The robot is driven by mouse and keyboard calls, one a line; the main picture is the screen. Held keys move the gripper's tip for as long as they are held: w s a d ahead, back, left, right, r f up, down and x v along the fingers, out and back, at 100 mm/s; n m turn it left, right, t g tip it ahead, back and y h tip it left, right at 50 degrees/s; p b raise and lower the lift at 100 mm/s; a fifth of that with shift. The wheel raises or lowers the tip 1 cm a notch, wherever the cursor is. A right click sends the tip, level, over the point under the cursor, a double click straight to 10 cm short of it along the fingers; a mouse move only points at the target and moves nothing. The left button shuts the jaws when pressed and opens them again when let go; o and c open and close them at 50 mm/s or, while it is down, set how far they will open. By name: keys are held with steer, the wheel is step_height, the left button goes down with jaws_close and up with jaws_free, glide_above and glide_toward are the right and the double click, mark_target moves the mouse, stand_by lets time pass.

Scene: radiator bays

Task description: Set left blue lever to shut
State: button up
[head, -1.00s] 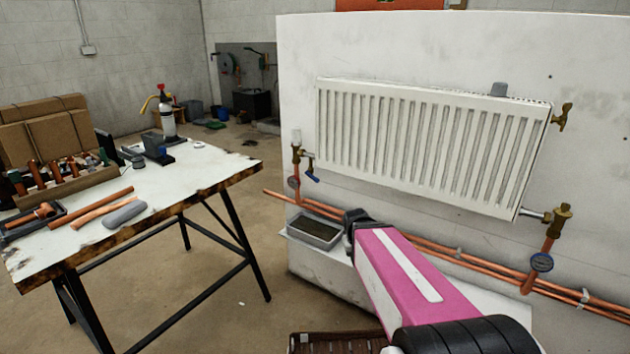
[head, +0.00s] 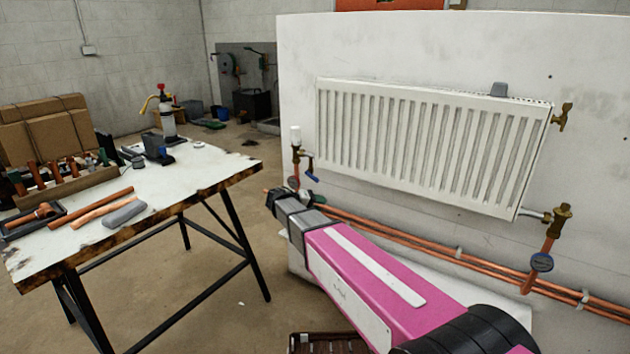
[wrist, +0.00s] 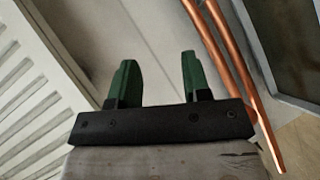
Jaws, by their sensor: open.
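The left blue lever (head: 312,174) hangs from a small valve below the radiator's lower left corner. It points down and slightly right. A white-capped brass valve (head: 295,140) stands just left of it on a copper riser. My gripper (head: 274,200) is just below and left of the lever in the head view, apart from it as far as I can tell. In the wrist view my gripper's two green fingers (wrist: 158,80) stand apart with nothing between them. The lever does not show in the wrist view.
The white radiator (head: 430,145) hangs on the wall panel, with copper pipes (head: 420,245) running below it. A grey tray (wrist: 290,50) shows in the wrist view. A workbench (head: 190,178) stands at left.

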mark_target(313, 179)
steer(key=w+a+r+t+h, duration=0.2)
steer(key=a+r, duration=0.1)
steer(key=a, duration=0.2)
steer(key=w+a+r+t+h, duration=0.1)
steer(key=w+a+r, duration=0.2)
steer(key=a+r, duration=0.15)
steer(key=shift+m, duration=0.4)
steer(key=x, duration=0.9)
steer(key=shift+d+f, duration=0.35)
jaws_close()
